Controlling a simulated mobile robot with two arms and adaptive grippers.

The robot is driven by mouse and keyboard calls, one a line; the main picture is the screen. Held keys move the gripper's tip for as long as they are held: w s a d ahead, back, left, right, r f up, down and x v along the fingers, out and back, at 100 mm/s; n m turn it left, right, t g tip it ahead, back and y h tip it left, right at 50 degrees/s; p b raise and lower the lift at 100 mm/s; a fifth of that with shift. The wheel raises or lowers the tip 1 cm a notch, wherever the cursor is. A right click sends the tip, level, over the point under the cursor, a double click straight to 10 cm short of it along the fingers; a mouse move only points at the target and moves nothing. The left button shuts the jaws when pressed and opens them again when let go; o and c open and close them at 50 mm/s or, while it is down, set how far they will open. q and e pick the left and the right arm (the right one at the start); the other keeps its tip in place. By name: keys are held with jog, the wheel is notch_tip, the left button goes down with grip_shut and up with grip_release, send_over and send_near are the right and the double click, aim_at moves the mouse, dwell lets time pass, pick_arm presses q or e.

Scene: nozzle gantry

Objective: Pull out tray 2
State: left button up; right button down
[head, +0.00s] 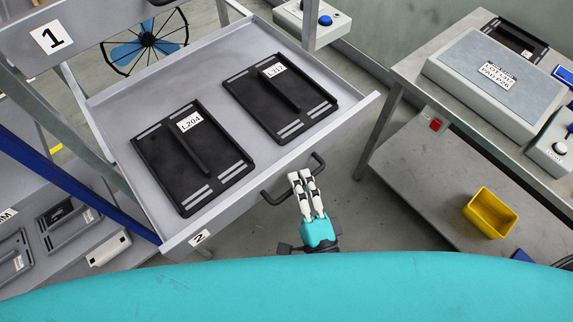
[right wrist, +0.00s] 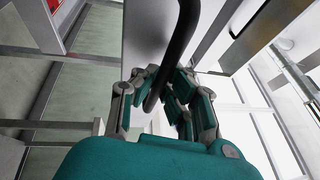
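Tray 2 (head: 225,62) is a grey drawer that stands well out from the rack, with a "2" label (head: 200,238) on its front. A black bar handle (head: 275,199) is on that front; it also shows in the right wrist view (right wrist: 184,28). My right gripper (head: 300,178) is at the handle, its white fingers close together. In the right wrist view its fingers (right wrist: 163,88) lie on both sides of the bar and look shut on it. Two black plates lie flat in the tray, labelled L204 (head: 220,172) and L317 (head: 254,99). My left gripper is not in view.
Tray 1 (head: 85,25) is above at the upper left. A bench (head: 410,92) at the right carries a grey pad box (head: 470,98). A yellow bin (head: 490,212) is on its lower shelf. Open floor shows between tray and bench.

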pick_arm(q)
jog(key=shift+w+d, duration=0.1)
pick_arm(e)
jog(key=s+d, duration=0.1)
jog(key=s, duration=0.1)
jog(key=s+d, duration=0.1)
jog(key=s, duration=0.1)
jog(key=shift+d+f, duration=0.25)
jog(key=shift+d, duration=0.1)
jog(key=c, duration=1.4)
grip_release()
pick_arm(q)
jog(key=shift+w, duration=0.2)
pick_arm(e)
jog(key=v, duration=1.2)
jog(key=shift+r, duration=0.15)
